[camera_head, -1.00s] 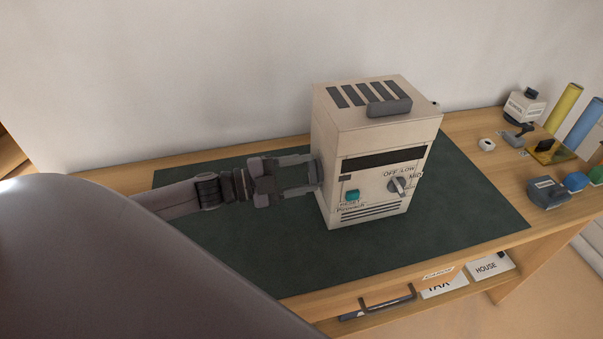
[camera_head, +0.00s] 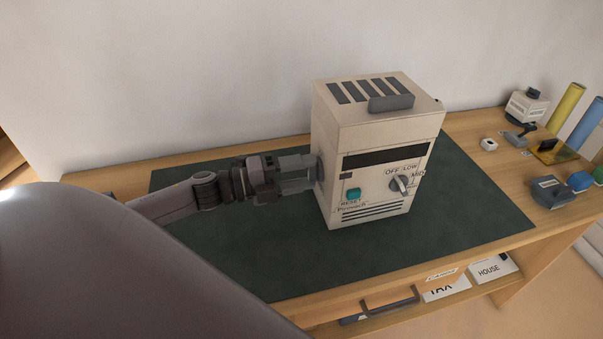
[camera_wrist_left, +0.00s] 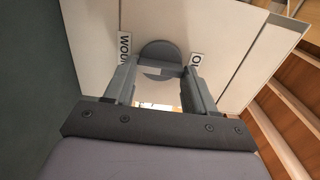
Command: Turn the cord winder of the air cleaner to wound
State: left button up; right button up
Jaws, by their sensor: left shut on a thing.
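The air cleaner (camera_head: 376,140) is a cream box standing upright on the green mat. Its cord winder is a grey round knob (camera_wrist_left: 160,50) on the side facing my left gripper; only its edge shows in the head view (camera_head: 319,168). My left gripper (camera_head: 312,171) is shut on the cord winder, a finger on either side. Which label the winder points to I cannot tell. My right gripper is not in view.
The green mat (camera_head: 460,220) is clear around the cleaner. The front has a teal reset button (camera_head: 353,194) and a speed dial (camera_head: 401,184). Small devices, including a dark grey box (camera_head: 550,192), stand at the right. A wall is close behind the bench.

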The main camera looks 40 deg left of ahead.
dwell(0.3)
pick_arm(q)
jog(key=o, duration=1)
jog(key=shift+o, duration=0.2)
jog(key=shift+s, duration=0.1)
jog(key=v, duration=0.7)
